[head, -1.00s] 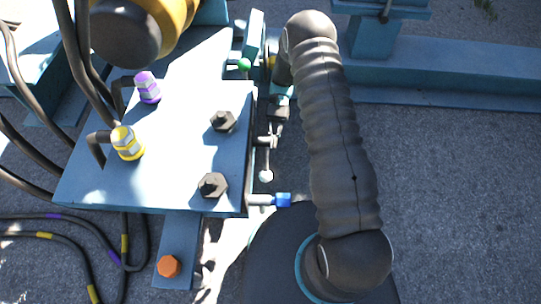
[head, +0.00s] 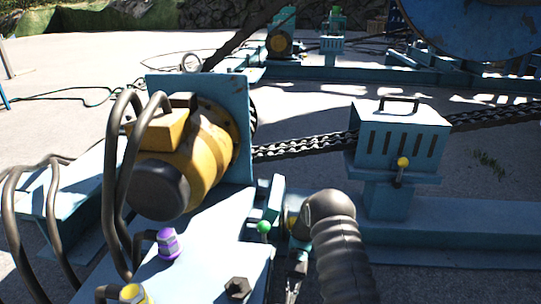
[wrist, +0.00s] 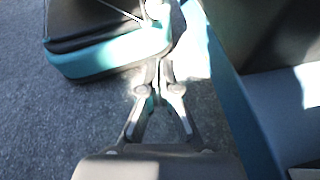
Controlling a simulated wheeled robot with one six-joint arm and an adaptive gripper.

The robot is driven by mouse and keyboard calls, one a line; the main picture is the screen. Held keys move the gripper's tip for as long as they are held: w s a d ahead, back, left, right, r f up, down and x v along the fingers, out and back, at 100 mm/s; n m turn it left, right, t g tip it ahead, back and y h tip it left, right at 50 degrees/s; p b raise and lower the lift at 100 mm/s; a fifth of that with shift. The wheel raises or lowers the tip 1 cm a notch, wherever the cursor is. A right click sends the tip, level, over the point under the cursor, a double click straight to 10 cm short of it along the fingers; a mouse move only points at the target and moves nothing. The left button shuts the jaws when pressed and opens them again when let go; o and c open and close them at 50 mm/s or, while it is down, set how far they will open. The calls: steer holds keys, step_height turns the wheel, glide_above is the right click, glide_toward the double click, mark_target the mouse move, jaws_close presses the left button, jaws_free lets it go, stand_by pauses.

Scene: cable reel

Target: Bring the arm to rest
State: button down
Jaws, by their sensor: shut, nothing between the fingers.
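My arm (head: 340,250), in a ribbed dark sleeve, rises at the lower middle of the head view, right of the blue valve block. My gripper (wrist: 158,72) shows in the wrist view, its fingertips together with nothing between them. It points toward a dark part with a teal rim (wrist: 110,55) over grey ground. I cannot tell whether the tips touch this part. In the head view the gripper is mostly hidden beside and behind the arm.
A yellow motor (head: 185,155) with dark hoses stands left of my arm. The blue block (head: 205,265) bears a purple fitting (head: 168,243), a yellow fitting (head: 134,293) and a green-knobbed lever (head: 264,227). A blue chain box (head: 400,135) stands to the right. Open ground lies at far right.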

step_height(320, 180, down, 4)
steer(key=s+d+t+h, duration=0.1)
steer(key=s+t, duration=0.1)
steer(key=s+d+r+n+t+h+p, duration=0.1)
steer(key=d+r+t, duration=0.15)
steer(key=r, duration=0.55)
steer(key=s+d+r+n+t, duration=0.1)
steer(key=s+r+t, duration=0.15)
steer(key=r, duration=0.45)
steer(key=s+d+r+n+t+h+p, duration=0.1)
steer(key=r+t, duration=0.2)
steer(key=r, duration=0.5)
steer(key=s+d+r+t+p, duration=0.1)
steer(key=s+r+t, duration=0.3)
steer(key=r, duration=0.6)
steer(key=s+d+r+n+t+h+p, duration=0.1)
steer(key=s+r+t, duration=0.4)
steer(key=s+r, duration=0.4)
step_height(320, 180, up, 2)
steer(key=shift+s+d+r, duration=0.25)
steer(key=shift+s+d, duration=0.05)
steer(key=shift+d, duration=0.05)
